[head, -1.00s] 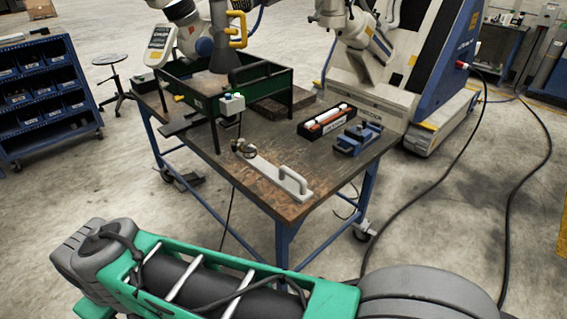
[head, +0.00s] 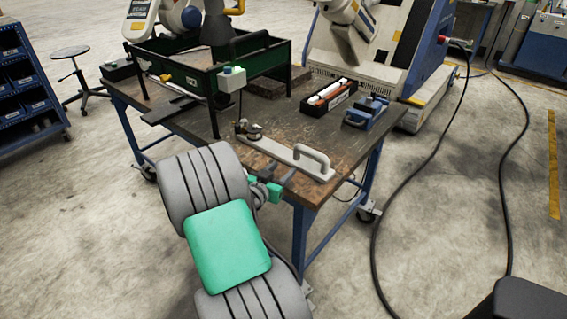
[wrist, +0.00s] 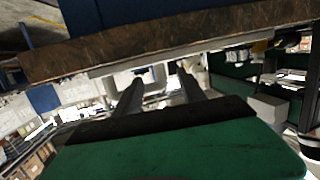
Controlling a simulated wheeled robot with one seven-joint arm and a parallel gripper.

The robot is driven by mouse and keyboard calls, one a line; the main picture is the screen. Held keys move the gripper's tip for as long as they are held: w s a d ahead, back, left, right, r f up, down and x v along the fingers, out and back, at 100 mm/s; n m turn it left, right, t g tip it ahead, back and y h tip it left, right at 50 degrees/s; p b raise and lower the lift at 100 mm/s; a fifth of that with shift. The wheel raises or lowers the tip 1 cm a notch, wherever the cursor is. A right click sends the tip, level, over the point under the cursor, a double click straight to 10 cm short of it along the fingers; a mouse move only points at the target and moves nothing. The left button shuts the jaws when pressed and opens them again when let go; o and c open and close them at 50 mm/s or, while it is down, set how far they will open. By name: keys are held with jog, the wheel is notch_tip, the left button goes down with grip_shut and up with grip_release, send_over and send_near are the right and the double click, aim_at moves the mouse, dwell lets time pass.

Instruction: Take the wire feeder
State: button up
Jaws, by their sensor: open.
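The likely wire feeder is a light grey flat bar (head: 280,152) with a raised loop handle (head: 318,158) at its right end and a small dark metal mechanism (head: 248,130) at its left end. It lies near the front edge of the table. My gripper (head: 284,178) is at that edge, just in front of the bar, partly hidden by my arm. The pale handle shows around the left finger. Nothing is visibly held, and contact cannot be told.
The worn brown table (head: 200,123) also carries a green-framed tray (head: 262,62) with a pale button box (head: 231,80), a black case (head: 328,97) of tubes and a blue device (head: 366,112). Cables (head: 433,165) cross the floor at right.

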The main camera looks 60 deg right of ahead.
aim_at(295, 155)
jog(key=d+p, duration=0.1)
jog(key=d, duration=0.7)
jog(key=shift+s+f+p, duration=0.1)
jog(key=shift+f+p, duration=0.1)
jog(key=shift+p, duration=0.15)
grip_shut()
dwell(0.8)
jog(key=shift+d+r, duration=0.1)
jog(key=shift+r, duration=0.15)
